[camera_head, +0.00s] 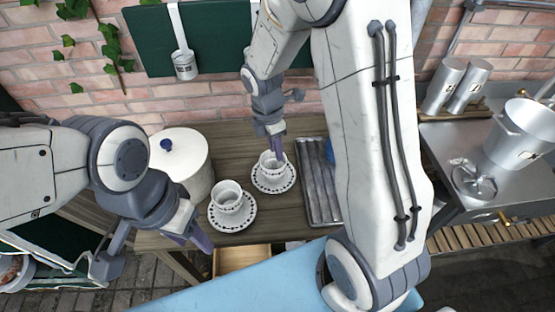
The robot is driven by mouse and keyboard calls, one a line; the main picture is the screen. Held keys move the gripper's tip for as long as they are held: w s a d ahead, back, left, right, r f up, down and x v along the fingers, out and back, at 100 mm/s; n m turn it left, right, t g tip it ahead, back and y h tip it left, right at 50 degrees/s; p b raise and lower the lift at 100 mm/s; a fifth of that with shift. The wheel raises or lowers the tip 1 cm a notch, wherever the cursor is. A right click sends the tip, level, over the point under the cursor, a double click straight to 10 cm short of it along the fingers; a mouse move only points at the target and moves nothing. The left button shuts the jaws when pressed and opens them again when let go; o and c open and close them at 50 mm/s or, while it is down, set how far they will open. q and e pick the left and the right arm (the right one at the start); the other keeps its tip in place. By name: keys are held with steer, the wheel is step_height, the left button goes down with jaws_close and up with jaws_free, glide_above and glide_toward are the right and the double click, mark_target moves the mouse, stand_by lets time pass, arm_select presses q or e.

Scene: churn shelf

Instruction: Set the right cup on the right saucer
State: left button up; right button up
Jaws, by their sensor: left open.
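The right cup (269,166), white with a dark pattern, stands upright over the right saucer (273,187), a white dish with a dark dotted rim. It looks seated on the saucer, though a small gap cannot be ruled out. My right gripper (276,149) points down at the cup's far rim with its fingertips at the cup. Whether its jaws are shut on the rim is too small to tell. The left cup (228,203) stands on the left saucer (235,225). My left gripper (194,239) is open and empty, left of and nearer than the left saucer.
A white pot (183,158) with a blue knob stands on the wooden table (230,154) at left. A ribbed metal tray (319,185) lies right of the saucers, partly behind my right arm. A metal counter (515,180) holding a bucket (524,132) is further right.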

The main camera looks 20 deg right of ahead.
steer(key=s+a+r+m, duration=0.4)
steer(key=s+a+r, duration=0.3)
steer(key=s+a, duration=0.1)
steer(key=s+a+r+m+y, duration=0.1)
steer(key=s+a+m, duration=0.1)
steer(key=s+m, duration=0.2)
steer(key=s+a+r+m+y, duration=0.1)
steer(key=s+a+r+m, duration=0.1)
steer(key=s, duration=0.7)
steer(key=shift+s+a+r+m, duration=0.15)
steer(key=shift+s+a+m, duration=0.25)
steer(key=shift+a+m, duration=0.45)
steer(key=shift+d, duration=0.25)
